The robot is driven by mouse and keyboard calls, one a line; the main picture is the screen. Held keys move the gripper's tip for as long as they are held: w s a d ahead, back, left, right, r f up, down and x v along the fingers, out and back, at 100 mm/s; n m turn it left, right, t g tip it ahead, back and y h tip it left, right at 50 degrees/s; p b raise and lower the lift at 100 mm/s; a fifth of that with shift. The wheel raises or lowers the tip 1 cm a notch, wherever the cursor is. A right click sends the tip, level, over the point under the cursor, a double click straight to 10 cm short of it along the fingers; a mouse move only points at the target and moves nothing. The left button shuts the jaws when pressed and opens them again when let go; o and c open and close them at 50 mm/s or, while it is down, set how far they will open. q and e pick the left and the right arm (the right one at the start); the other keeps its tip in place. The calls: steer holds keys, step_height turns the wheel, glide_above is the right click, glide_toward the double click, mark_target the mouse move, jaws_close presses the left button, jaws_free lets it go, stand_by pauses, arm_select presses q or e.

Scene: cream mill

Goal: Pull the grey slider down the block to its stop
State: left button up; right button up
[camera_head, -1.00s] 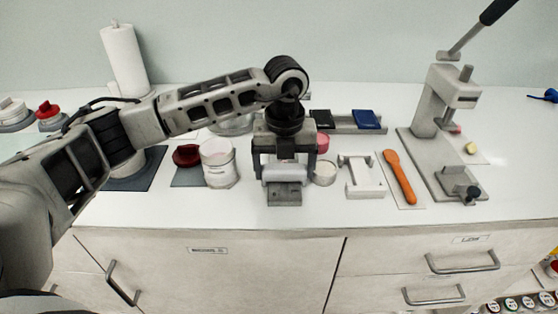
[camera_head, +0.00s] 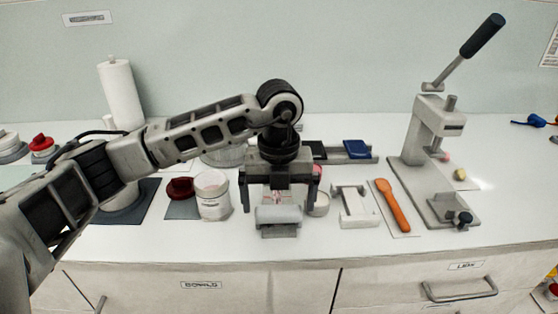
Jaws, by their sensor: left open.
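The grey slider (camera_head: 279,215) is a light grey, rounded crossbar on the grey block (camera_head: 279,232), near the counter's front edge in the head view. A short strip of the block shows below the slider; its rear is hidden behind my gripper. My left gripper (camera_head: 279,204) points down over the block, its dark fingers apart on either side of the slider. It is open, with visible room between finger and slider at each side. Whether a finger touches the slider is not clear. My right gripper is out of view.
A white jar (camera_head: 213,198) and dark red lid stand left of the gripper. A white H-shaped stand (camera_head: 355,206), an orange spoon (camera_head: 391,205) and a grey lever press (camera_head: 430,150) are to the right. A tray (camera_head: 360,158) with a blue block lies behind. The front counter strip is clear.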

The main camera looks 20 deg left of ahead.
mark_target(279, 211)
arm_select(q)
step_height(279, 211, up, 13)
stand_by(0.7)
